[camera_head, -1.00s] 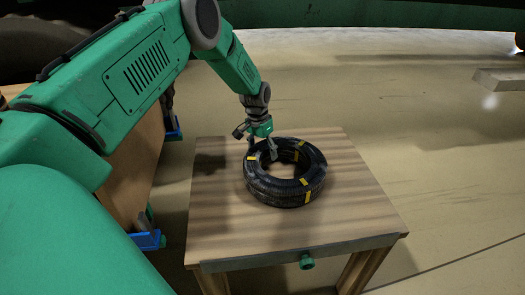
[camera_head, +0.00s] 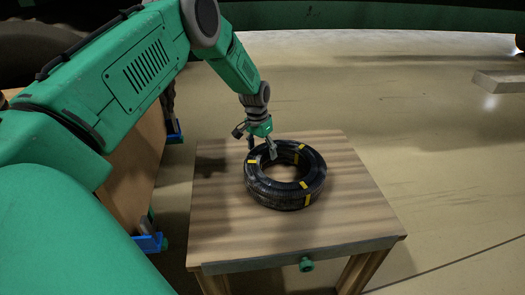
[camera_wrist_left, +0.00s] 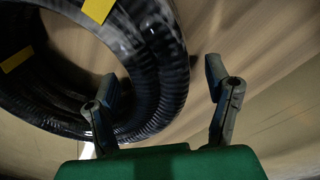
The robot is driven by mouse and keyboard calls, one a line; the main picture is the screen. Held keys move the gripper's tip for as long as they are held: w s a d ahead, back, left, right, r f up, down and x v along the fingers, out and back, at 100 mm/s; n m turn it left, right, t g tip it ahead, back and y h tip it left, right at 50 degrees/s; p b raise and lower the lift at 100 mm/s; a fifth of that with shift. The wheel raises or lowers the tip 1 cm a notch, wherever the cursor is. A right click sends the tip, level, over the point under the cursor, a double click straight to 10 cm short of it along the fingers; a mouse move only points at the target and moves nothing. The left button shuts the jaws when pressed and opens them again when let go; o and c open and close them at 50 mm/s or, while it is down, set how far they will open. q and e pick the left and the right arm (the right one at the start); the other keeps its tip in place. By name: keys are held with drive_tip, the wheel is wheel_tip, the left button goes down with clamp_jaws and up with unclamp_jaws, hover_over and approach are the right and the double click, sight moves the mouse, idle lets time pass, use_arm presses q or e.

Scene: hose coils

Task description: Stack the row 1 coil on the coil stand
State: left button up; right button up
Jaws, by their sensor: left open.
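Black ribbed hose (camera_head: 263,190) with yellow bands lies flat in a round coil on the wooden table-like stand (camera_head: 225,235). It is in layers; I cannot tell whether it is one coil or two stacked. My left gripper (camera_head: 261,147) is open at the coil's back-left part, pointing down. In the left wrist view the hose (camera_wrist_left: 165,70) passes between the spread fingers of the left gripper (camera_wrist_left: 160,95). One finger is on the hole side and the other on the outer side. I see no clear grip contact. My right gripper is not in view.
A wooden unit (camera_head: 130,185) with blue brackets (camera_head: 150,243) stands left of the stand, under my left arm. A pale block (camera_head: 500,80) lies far right on open floor.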

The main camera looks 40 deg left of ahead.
use_arm(q)
drive_tip(key=shift+s+a+r+p, duration=0.1)
drive_tip(key=shift+r+p, duration=1.05)
drive_tip(key=shift+r, duration=0.2)
drive_tip(key=shift+s+a+r+p, duration=0.1)
drive_tip(key=shift+r+p, duration=1)
drive_tip(key=shift+r, duration=0.25)
drive_tip(key=shift+r, duration=0.3)
wheel_tip(320, 180, up, 11)
drive_tip(key=shift+s+a, duration=0.3)
drive_tip(key=shift+a, duration=0.15)
